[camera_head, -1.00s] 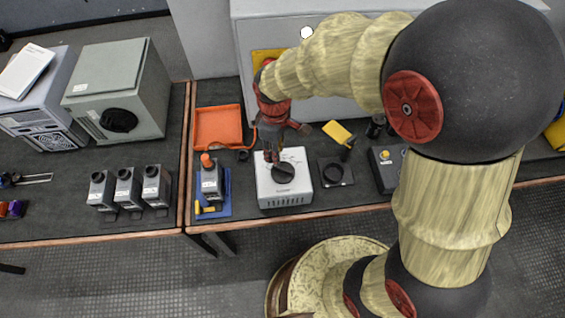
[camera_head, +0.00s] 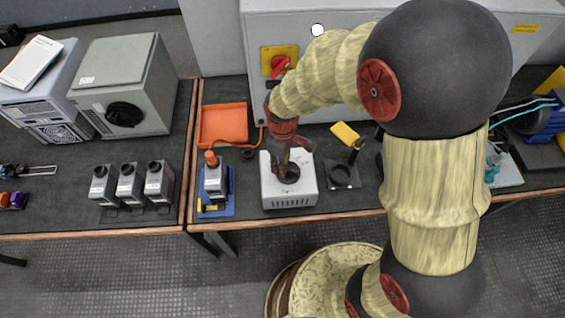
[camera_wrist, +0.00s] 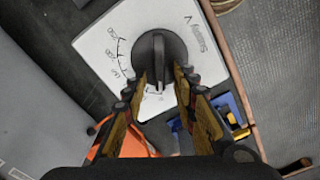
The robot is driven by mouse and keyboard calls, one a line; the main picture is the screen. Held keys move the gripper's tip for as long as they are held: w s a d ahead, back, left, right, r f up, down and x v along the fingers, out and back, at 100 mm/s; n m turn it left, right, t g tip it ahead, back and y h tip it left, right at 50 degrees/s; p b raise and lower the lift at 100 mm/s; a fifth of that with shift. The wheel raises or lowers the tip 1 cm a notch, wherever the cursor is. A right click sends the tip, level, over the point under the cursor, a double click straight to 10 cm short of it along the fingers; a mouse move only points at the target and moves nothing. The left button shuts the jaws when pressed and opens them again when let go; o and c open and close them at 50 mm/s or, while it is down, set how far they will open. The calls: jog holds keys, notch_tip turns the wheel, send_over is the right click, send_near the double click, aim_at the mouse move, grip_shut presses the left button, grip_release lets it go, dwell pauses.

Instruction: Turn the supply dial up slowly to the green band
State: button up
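The supply box (camera_head: 305,200) is a white unit near the front edge of the bench. Its black round dial (camera_head: 287,175) is on top, mostly behind my gripper (camera_head: 287,172) in the head view. In the wrist view the dial (camera_wrist: 160,45) shows a raised grip bar across its middle. My gripper (camera_wrist: 165,73) has one finger on each side of the bar's near end, with a small gap showing on the right side. Contact on the left side is unclear. A printed scale arc (camera_wrist: 122,60) lies left of the dial; I see no green band on it.
An orange tray (camera_head: 222,124) is behind and left of the box. A grey device on a blue base (camera_head: 230,205) stands close on the left. A dark square stand with a ring (camera_head: 341,176) is close on the right. A large grey cabinet (camera_head: 258,25) stands behind.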

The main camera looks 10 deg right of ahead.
jog(key=shift+c, duration=1.2)
jog(key=c, duration=0.4)
grip_shut()
jog(key=shift+r+m, duration=0.1)
jog(key=shift+m, duration=0.2)
jog(key=shift+w+d+m+p, duration=0.15)
jog(key=shift+w+m+p, duration=0.05)
jog(key=shift+m+p, duration=0.95)
jog(key=shift+w+d+m+p, duration=0.1)
jog(key=shift+m+p, duration=0.2)
jog(key=shift+m, duration=0.45)
jog(key=shift+w+d+m+p, duration=0.1)
jog(key=shift+m+p, duration=0.15)
jog(key=shift+m, duration=0.45)
jog(key=o, duration=0.5)
grip_release()
